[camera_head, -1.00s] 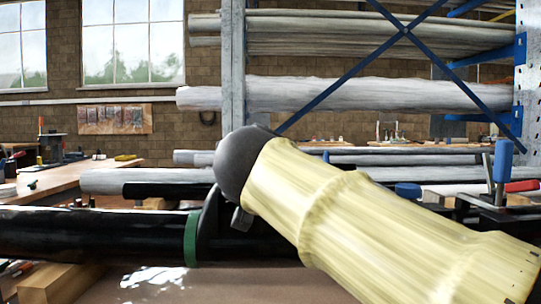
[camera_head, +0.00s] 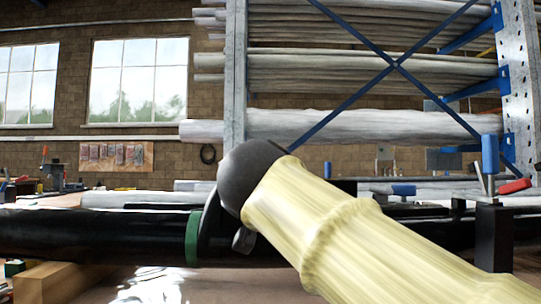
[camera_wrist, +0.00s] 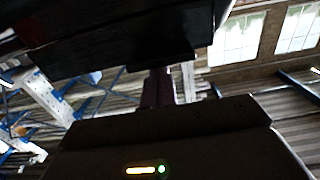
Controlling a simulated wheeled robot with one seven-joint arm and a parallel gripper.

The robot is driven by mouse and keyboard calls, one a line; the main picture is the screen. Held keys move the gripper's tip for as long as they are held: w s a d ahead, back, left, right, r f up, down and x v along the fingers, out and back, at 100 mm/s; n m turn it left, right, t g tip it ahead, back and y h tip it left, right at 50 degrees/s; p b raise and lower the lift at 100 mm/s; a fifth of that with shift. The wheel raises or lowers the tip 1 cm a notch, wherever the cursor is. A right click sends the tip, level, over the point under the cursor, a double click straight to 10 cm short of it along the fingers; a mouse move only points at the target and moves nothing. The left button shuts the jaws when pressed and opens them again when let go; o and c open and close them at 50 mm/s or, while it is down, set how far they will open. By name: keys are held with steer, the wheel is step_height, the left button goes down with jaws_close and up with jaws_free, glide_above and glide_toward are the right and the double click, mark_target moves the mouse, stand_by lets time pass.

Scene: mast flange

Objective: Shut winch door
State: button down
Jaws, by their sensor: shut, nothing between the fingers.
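A long black mast (camera_head: 95,236) with a green band (camera_head: 193,238) lies level across the bench in the head view. A thin dark plate (camera_head: 208,222) stands on edge by the band; I cannot tell whether it is the winch door. My yellow-sleeved arm with its dark round end covers the mast to the right of it. In the wrist view, my gripper (camera_wrist: 158,88) is shut and empty. Its tips meet or lie just under a large dark surface (camera_wrist: 110,40), probably the mast's underside; contact is unclear. No winch door can be made out clearly.
Wooden blocks (camera_head: 55,277) lie under the mast at left. A clamp with a blue handle (camera_head: 490,155) stands at right. A rack (camera_head: 236,80) of long pale tubes stands behind, before a brick wall with windows. Tools lie on the far left bench.

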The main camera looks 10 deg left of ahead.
steer(key=shift+d+f, duration=0.1)
steer(key=shift+f, duration=0.6)
step_height(320, 180, up, 5)
steer(key=p, duration=0.3)
steer(key=s+d+f+b, duration=0.2)
steer(key=s+b, duration=0.4)
steer(key=s, duration=0.3)
steer(key=shift+s+f, duration=0.35)
steer(key=shift+f, duration=0.15)
steer(key=shift+w, duration=0.1)
